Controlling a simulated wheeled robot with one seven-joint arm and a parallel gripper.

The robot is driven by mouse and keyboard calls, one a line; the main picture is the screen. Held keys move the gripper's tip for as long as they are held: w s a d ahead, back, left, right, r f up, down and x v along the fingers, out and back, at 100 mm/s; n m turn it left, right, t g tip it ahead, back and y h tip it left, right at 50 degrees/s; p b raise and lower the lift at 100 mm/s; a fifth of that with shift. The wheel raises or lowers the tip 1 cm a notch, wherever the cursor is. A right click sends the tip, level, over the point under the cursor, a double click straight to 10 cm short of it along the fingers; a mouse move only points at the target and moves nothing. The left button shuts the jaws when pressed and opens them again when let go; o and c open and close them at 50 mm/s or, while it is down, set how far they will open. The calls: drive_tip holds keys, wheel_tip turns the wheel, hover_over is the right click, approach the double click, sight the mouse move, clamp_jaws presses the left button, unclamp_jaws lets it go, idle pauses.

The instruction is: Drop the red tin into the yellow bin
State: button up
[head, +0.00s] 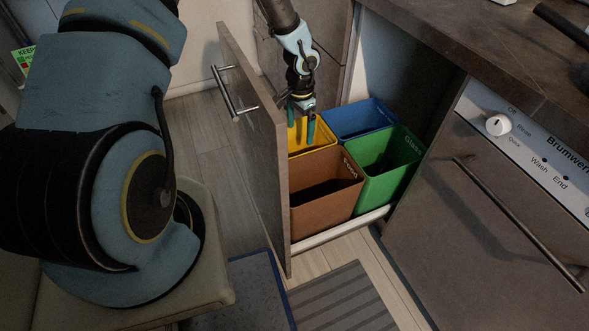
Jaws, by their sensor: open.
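The yellow bin (318,139) stands at the back left of a pulled-out drawer, behind the brown bin. My gripper (302,132) points down over the yellow bin, with its greenish fingers apart and nothing visible between them. The fingertips overlap the bin's opening in the picture; how deep they reach I cannot tell. I see no red tin. The inside of the yellow bin is mostly hidden by my gripper and the bin walls.
A brown bin (325,187), a green bin (385,168) and a blue bin (361,119) share the drawer. The drawer front (256,150) with its bar handle stands at left. A dishwasher (490,200) and countertop (490,50) bound the right. Mats lie on the floor in front.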

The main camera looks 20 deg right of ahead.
wheel_tip(320, 180, up, 7)
drive_tip(key=shift+f, duration=0.15)
idle(0.4)
